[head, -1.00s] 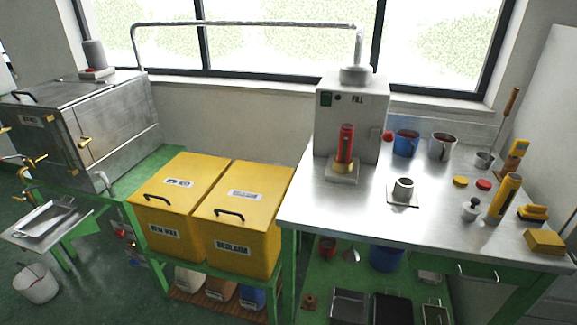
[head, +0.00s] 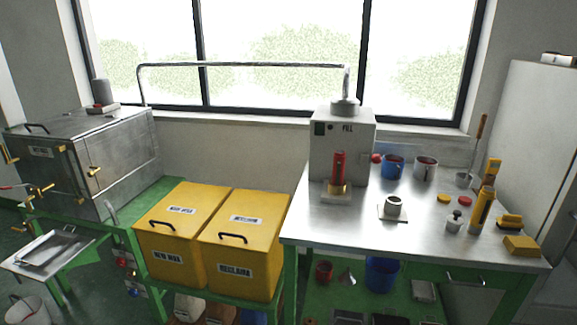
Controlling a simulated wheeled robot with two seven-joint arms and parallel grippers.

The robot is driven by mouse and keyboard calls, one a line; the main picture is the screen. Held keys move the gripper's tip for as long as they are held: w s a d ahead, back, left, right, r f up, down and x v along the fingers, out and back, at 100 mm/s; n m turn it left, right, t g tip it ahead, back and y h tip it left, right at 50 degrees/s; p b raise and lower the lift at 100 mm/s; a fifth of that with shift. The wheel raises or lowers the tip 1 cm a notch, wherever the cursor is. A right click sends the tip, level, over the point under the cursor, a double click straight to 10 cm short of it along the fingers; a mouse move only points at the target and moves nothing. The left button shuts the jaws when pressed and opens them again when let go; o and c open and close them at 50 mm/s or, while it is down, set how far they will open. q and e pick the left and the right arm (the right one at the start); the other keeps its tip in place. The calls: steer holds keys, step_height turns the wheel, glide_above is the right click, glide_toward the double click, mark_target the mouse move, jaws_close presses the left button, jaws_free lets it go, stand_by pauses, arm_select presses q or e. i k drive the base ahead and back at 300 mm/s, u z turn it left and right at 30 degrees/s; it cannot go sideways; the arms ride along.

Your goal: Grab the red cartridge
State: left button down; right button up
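The red cartridge (head: 339,168) stands upright in a brass-coloured holder (head: 338,191) on a small base in front of the grey fill machine (head: 341,130), at the left of the steel table. A yellow cartridge-like cylinder (head: 482,211) stands at the right side of the table. Neither of my grippers shows in the head view.
The steel table (head: 420,255) has clear room at its front. A small metal cup (head: 393,206), blue mug (head: 392,167) and grey mug (head: 425,169) stand on it. Two yellow bins (head: 185,222) (head: 241,245) stand left of the table. A metal cabinet (head: 85,150) stands far left.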

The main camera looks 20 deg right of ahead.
mark_target(340, 157)
steer(key=u, duration=0.25)
steer(key=i, duration=0.9)
steer(key=z, duration=0.15)
